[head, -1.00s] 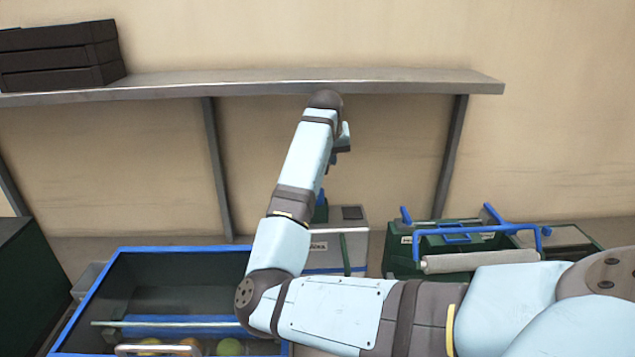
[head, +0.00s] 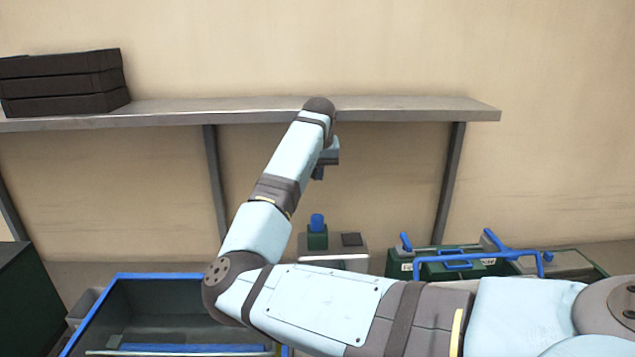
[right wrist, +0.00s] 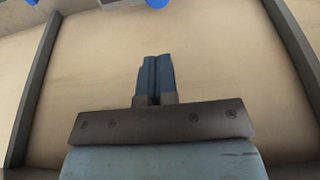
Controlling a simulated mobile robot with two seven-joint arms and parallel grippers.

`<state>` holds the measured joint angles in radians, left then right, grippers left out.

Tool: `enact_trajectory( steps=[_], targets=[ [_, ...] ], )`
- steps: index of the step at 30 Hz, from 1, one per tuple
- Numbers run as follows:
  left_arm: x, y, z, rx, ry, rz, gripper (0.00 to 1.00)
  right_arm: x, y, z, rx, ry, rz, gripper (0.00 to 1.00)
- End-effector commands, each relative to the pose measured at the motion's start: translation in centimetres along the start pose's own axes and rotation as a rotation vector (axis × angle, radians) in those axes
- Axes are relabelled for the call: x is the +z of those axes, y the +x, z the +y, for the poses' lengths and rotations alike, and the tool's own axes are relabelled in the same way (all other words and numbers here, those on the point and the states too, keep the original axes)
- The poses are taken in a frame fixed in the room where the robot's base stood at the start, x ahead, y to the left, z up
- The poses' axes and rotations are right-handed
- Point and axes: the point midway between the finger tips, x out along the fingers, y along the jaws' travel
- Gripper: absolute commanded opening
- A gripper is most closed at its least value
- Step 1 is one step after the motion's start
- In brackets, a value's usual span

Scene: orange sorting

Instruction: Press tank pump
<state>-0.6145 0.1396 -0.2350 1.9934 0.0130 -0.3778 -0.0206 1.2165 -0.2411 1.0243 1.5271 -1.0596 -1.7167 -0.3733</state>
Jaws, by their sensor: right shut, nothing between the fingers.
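The tank (head: 335,246) is a grey box below the shelf, with a green block and a blue pump knob (head: 317,222) on its top left. My right arm hides the lower part of the tank. My right gripper (head: 318,173) is above the pump knob and apart from it, pointing down. In the right wrist view the two dark blue fingers (right wrist: 154,72) are together with nothing between them. A blue part, probably the pump knob (right wrist: 157,3), shows at the top edge of that view, beyond the fingertips. My left gripper is in neither view.
A grey shelf (head: 420,109) with black stacked trays (head: 65,84) runs behind my right arm. A blue-rimmed bin (head: 160,276) is at lower left. A green machine with blue handles (head: 470,262) stands right of the tank.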

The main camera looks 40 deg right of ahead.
Motion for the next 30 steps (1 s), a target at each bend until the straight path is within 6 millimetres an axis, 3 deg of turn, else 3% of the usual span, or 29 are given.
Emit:
enact_trajectory(
  steps=[9, 15, 21, 30],
  targets=[
    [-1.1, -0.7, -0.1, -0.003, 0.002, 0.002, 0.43, 0.0, 6.6, 0.0, -0.001, -0.002, -0.004, 0.0],
    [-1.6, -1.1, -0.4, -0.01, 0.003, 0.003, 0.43, 0.6, 10.0, -0.1, 0.0, -0.001, -0.003, 0.0],
    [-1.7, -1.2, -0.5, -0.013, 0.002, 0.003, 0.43, 1.1, 11.7, 0.0, 0.0, 0.0, -0.001, 0.0],
    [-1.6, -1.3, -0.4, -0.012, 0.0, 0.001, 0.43, 1.2, 12.0, 0.0, -0.001, 0.0, -0.001, 0.0]
  ],
)
